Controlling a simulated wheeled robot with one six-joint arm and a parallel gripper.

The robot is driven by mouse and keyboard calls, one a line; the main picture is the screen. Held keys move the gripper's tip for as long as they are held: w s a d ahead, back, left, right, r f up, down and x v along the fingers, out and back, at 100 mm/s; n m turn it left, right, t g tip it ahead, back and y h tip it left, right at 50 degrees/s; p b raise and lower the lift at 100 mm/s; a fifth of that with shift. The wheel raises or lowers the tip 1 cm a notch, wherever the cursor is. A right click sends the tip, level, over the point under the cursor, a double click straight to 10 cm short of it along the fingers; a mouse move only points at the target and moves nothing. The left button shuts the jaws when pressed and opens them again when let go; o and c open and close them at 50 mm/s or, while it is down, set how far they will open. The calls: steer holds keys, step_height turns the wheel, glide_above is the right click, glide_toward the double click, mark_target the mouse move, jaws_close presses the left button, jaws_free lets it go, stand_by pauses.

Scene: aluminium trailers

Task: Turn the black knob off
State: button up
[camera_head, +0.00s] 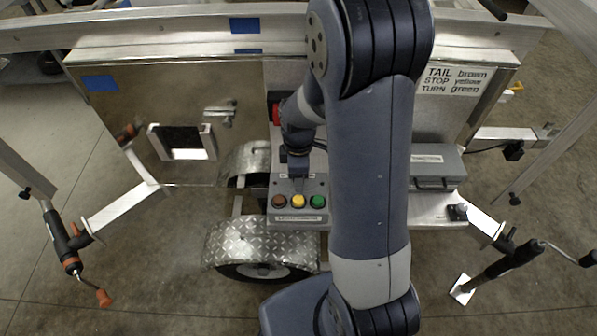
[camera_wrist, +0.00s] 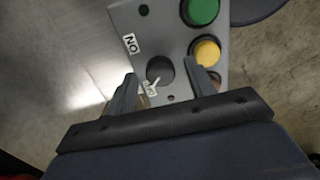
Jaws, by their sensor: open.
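The black knob (camera_wrist: 159,69) is round and sits on a grey control box (camera_wrist: 178,22) in the wrist view. An ON label (camera_wrist: 130,44) is up and left of it. A second small white label (camera_wrist: 150,88) is at its lower edge, partly covered and hard to read. My gripper (camera_wrist: 161,70) is open, with one finger on each side of the knob in the picture. I cannot tell whether the fingers touch it. In the head view, my gripper (camera_head: 298,172) points down at the back of the control box (camera_head: 297,218) and hides the knob.
The box also carries a green button (camera_head: 317,201), a yellow button (camera_head: 299,201) and a brownish-orange button (camera_head: 279,201). A diamond-plate fender (camera_head: 262,243) is below left of it. A grey case (camera_head: 434,165) is to the right. My arm covers the middle.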

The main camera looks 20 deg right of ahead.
step_height(320, 180, up, 11)
steer(key=shift+p, duration=0.35)
steer(key=shift+f, duration=0.25)
step_height(320, 180, down, 11)
steer(key=shift+r+b, duration=0.15)
steer(key=shift+b, duration=0.2)
stand_by(0.4)
steer(key=shift+r, duration=0.15)
